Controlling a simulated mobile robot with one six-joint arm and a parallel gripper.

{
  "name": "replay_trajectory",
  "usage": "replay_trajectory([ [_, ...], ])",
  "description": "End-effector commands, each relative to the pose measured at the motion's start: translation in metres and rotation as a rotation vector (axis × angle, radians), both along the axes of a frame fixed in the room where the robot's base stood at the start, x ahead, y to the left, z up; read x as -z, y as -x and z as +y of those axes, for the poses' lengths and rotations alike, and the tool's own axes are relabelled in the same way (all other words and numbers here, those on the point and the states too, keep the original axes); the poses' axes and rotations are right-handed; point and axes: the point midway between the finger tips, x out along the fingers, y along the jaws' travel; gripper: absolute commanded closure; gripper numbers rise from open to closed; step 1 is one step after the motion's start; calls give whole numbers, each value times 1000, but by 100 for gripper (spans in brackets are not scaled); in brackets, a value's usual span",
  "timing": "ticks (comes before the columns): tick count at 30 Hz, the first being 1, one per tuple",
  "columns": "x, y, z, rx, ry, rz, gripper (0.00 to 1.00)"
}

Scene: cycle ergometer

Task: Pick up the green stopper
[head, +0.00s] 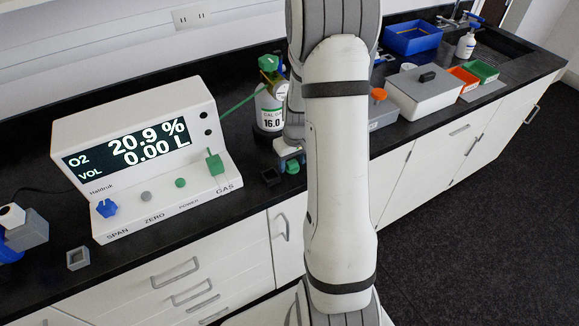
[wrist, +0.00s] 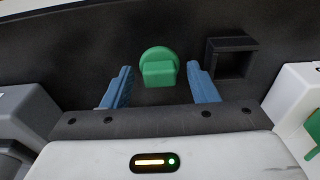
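The green stopper (wrist: 158,68) stands on the dark bench in the wrist view, a round disc with a block-shaped grip in front. It shows between and just beyond the two blue fingertips of my gripper (wrist: 161,86). My gripper is open, with a clear gap between the fingers and nothing held. In the head view the stopper (head: 292,167) is small, right by my gripper (head: 287,156), and partly hidden by it. I cannot tell from these views whether a finger touches it.
A dark square open holder (wrist: 232,60) stands close to the right of the stopper. The white O2 analyser (head: 150,150) is to the left. A calibration gas bottle (head: 270,108) stands behind. A grey lidded box (head: 425,92) and trays are at the right.

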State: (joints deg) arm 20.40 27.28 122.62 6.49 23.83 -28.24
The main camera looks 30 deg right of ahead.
Motion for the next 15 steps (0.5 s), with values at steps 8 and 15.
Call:
replay_trajectory([
  [8,0,0,0,1,0,0,70],
  [15,0,0,-1,1,0,0,89],
])
